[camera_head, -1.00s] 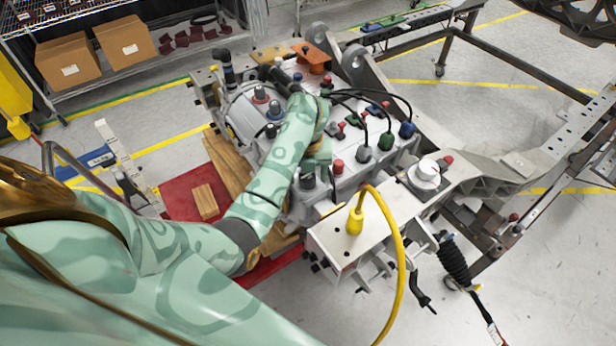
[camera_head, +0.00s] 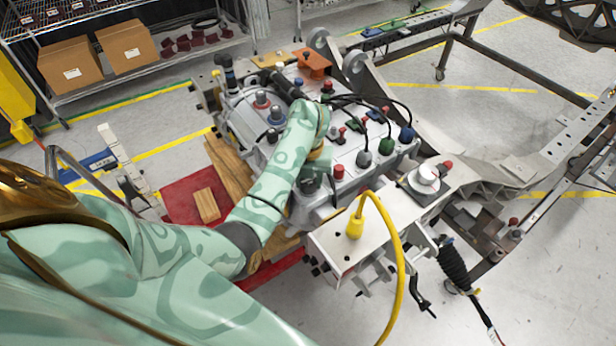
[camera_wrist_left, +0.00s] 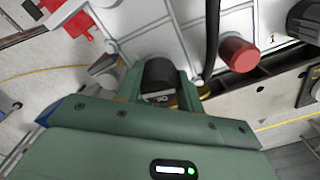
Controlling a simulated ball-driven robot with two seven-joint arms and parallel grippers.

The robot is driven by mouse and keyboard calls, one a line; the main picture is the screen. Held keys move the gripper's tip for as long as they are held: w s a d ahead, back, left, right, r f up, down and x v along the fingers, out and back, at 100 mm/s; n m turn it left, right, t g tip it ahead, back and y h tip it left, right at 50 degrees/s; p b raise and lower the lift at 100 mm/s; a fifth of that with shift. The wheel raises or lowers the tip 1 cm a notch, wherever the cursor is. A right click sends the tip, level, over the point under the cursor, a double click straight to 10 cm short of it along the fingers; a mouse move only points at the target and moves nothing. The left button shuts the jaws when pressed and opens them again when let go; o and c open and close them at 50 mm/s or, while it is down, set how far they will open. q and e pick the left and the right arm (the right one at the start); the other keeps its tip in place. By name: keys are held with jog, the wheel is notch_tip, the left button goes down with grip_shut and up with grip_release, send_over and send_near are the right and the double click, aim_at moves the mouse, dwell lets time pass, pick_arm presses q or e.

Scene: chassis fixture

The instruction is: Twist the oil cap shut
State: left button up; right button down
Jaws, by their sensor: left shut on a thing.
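The oil cap (camera_wrist_left: 160,74) is a dark, rounded cap between the two green fingers of my left gripper (camera_wrist_left: 159,86) in the left wrist view. The gripper is shut on it, with one finger on each side. In the head view, my left gripper (camera_head: 317,178) reaches down onto the grey chassis unit (camera_head: 343,187). The arm and hand hide most of the cap there, so I cannot tell how tightly it is seated. My right gripper is not in view.
A red cap (camera_head: 338,171) stands close to my left gripper; it also shows in the left wrist view (camera_wrist_left: 238,54). Black cables with coloured plugs lie beyond. A yellow plug (camera_head: 355,226) and its cable stand at the front right. A wooden block (camera_head: 206,205) lies left.

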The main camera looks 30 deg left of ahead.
pick_arm(q)
jog(key=shift+m+p, duration=0.3)
jog(key=shift+m, duration=0.9)
jog(key=shift+d+r+m+p, duration=0.1)
jog(key=shift+m+p, duration=0.55)
jog(key=shift+m, duration=0.35)
jog(key=shift+m+p, duration=0.3)
jog(key=shift+m, duration=0.5)
jog(key=shift+f, duration=0.2)
